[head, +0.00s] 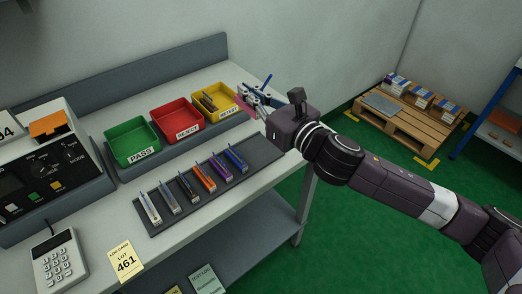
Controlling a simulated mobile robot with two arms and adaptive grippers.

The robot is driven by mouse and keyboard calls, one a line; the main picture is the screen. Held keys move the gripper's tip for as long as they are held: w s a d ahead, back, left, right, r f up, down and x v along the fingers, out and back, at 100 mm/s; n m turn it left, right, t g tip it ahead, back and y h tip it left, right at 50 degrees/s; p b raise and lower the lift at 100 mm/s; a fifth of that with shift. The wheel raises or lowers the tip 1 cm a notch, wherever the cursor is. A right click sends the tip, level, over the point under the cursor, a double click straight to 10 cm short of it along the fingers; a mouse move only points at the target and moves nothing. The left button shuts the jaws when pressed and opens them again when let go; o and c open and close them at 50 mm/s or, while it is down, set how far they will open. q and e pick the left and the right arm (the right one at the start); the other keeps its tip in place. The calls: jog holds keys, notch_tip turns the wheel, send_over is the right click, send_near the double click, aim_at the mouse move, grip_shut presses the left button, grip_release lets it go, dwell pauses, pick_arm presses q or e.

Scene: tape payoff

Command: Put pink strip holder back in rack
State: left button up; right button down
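The dark rack (261,154) lies along the front of the bench. It holds a row of strip holders: white (150,208), grey, black, orange (205,178), purple (221,167) and blue (236,158). The rack's right end is bare. A pink piece (242,102), likely the pink strip holder, shows at the tips of my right gripper (252,98), beside the yellow bin. The gripper hides part of it, and I cannot tell whether the fingers are shut on it. My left gripper is out of view.
A tester (45,165) and keypad (60,262) are at left. A loaded pallet (405,125) is on the floor at right.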

notch_tip(320, 180, down, 12)
jog(key=shift+r+b, duration=0.15)
jog(key=shift+b, duration=0.6)
jog(key=shift+f, duration=0.45)
notch_tip(320, 180, down, 3)
jog(key=shift+f+b, duration=0.15)
jog(key=shift+b, duration=0.2)
jog(key=shift+f, duration=0.15)
jog(key=c, duration=2.2)
grip_release()
jog(key=shift+o, duration=0.2)
